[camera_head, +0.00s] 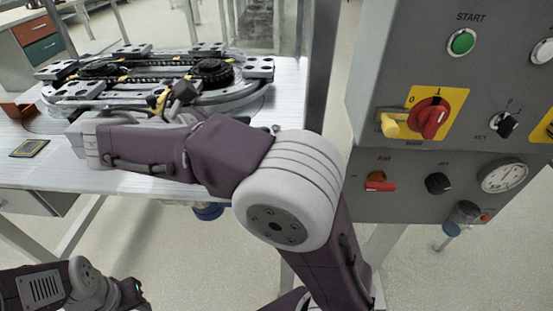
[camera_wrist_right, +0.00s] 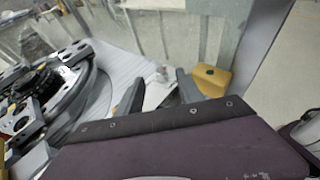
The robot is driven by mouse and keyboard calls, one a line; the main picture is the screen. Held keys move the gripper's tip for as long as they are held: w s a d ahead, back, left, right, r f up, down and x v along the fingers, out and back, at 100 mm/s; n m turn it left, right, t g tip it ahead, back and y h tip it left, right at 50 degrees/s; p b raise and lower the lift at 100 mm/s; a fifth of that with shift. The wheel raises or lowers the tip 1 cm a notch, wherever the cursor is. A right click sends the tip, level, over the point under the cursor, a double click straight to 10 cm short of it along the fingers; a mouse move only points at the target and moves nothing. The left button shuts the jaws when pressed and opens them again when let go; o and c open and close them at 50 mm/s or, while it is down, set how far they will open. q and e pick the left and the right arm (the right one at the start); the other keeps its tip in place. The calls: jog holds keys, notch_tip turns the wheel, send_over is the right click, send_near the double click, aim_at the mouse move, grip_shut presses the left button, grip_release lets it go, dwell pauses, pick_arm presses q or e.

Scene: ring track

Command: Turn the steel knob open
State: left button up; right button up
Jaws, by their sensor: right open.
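A small grey metal knob (camera_wrist_right: 162,73), which I take for the steel knob, stands near the table edge in the right wrist view. In the head view only a small bit of it (camera_head: 276,128) shows above my right arm's pale joint. My right gripper (camera_wrist_right: 159,80) is open, its two dark fingers apart and nothing held. The knob appears beyond and between the fingertips, with no contact visible. In the head view my folded right arm largely hides this gripper. My left arm shows at the lower left, but its gripper is not in view.
A ring track (camera_head: 205,75) with a black chain sits on the white table (camera_head: 287,100). A grey control panel (camera_head: 400,65) with a red switch (camera_head: 430,117) stands at the right. A yellow block (camera_wrist_right: 211,79) is right of the knob in the wrist view.

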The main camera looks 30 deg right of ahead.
aim_at(273, 128)
jog(key=shift+s+a+f, duration=0.2)
jog(key=shift+s+f, duration=0.05)
jog(key=shift+f, duration=0.3)
jog(key=shift+a, duration=0.1)
jog(key=shift+w, duration=0.15)
jog(key=b+x, duration=0.6)
jog(key=x, duration=0.2)
jog(key=shift+d+f, duration=0.25)
jog(key=shift+w+d, duration=0.1)
jog(key=shift+d, duration=0.1)
pick_arm(q)
notch_tip(273, 128, down, 7)
jog(key=shift+f, duration=0.15)
pick_arm(e)
jog(key=shift+r, duration=0.1)
pick_arm(q)
jog(key=shift+s, duration=0.1)
pick_arm(e)
grip_shut()
